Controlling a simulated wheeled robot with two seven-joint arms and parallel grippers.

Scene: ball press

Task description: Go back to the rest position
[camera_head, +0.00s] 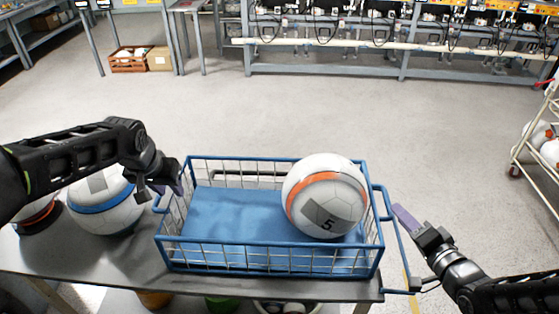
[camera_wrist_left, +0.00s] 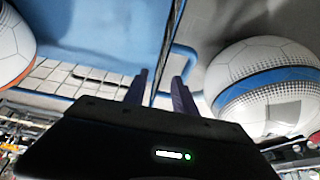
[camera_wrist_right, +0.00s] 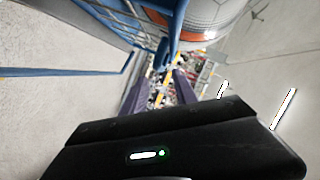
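A blue wire basket (camera_head: 215,242) with a blue lining stands on the table. A white ball with an orange band (camera_head: 322,200) rests in its right half. My left gripper (camera_head: 172,178) is at the basket's left end, near the handle there. In the left wrist view its fingers (camera_wrist_left: 160,92) are apart, with a thin basket bar showing between them; whether they touch it I cannot tell. My right gripper (camera_head: 408,222) is just right of the basket's right handle (camera_head: 398,235). In the right wrist view its fingers (camera_wrist_right: 162,92) are apart with nothing held.
A white ball with a blue band (camera_head: 105,205) sits left of the basket, under my left arm. Another ball (camera_head: 38,214) is at the far left. The grey table (camera_head: 90,262) ends near my right gripper. A wheeled rack (camera_head: 540,150) stands at the right; open floor lies behind.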

